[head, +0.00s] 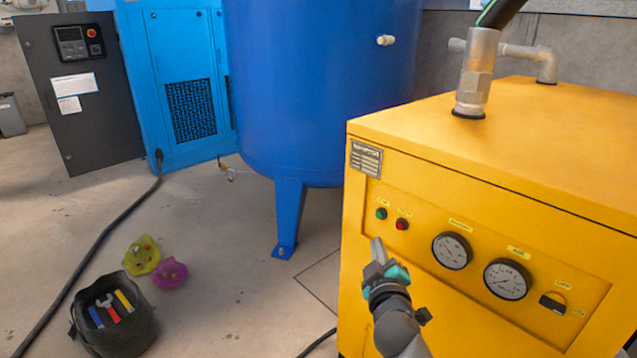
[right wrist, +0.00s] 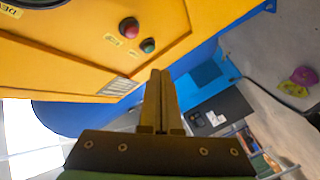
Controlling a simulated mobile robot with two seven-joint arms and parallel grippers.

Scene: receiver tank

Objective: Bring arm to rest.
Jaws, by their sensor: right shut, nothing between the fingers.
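My right gripper (head: 377,252) is in front of the yellow machine (head: 480,150), just below its green button (head: 381,213) and red button (head: 402,224). Its fingers are together with nothing between them, and they also show in the right wrist view (right wrist: 160,75). In that view the red button (right wrist: 129,28) and green button (right wrist: 148,46) are up and to the left of the fingertips, and I see no contact with them. My left gripper is not in view.
A blue tank (head: 320,90) on legs stands behind. A dark bag of tools (head: 140,335) and yellow and pink items (head: 170,273) lie on the floor at left. A black cable (head: 95,250) runs along the floor. Open floor (head: 235,290) is left of the machine.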

